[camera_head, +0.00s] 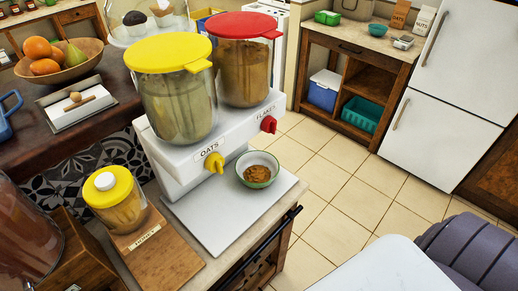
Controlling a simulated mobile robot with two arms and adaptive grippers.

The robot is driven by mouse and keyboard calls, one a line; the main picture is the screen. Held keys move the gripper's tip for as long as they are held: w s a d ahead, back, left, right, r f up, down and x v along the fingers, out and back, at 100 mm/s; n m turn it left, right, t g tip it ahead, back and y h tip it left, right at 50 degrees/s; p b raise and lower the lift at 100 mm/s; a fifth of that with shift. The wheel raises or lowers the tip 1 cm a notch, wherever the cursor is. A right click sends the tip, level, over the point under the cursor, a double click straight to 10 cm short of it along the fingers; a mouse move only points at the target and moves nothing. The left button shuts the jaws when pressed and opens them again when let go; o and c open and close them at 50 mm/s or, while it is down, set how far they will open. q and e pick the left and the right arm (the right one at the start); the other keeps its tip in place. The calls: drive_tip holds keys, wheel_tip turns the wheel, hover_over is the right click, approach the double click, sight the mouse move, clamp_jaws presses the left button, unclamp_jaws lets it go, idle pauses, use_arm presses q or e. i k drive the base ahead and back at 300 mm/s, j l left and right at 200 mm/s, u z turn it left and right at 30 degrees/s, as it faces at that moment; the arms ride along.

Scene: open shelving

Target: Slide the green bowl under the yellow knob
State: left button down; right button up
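The green bowl (258,180), white inside with a green rim, stands upright on the white base plate of the cereal dispenser. It holds brown flakes (257,174). The yellow knob (214,163) is on the dispenser front beside the "OATS" label, to the left of the bowl. The red knob (269,124) is beside the "FLAKES" label, above the bowl in the picture. The bowl is right of the yellow knob, on the red knob's side. Neither of my grippers is in view.
The base plate (215,225) is bare left of and in front of the bowl. A yellow-lidded jar (117,205) and a wooden board (160,255) stand to the left. The counter's right edge is close to the plate. A fruit bowl (85,62) is at the back left.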

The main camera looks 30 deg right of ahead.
sight(257, 169)
drive_tip(key=l+u, duration=0.1)
drive_tip(key=l, duration=0.35)
drive_tip(key=k+l+u, duration=0.1)
drive_tip(key=l, duration=0.35)
drive_tip(key=k+l+u, duration=0.15)
drive_tip(key=l, duration=0.3)
drive_tip(key=l+u, duration=0.1)
drive_tip(key=l, duration=0.35)
drive_tip(key=k+l+u, duration=0.1)
drive_tip(key=l, duration=0.35)
drive_tip(key=k, duration=0.05)
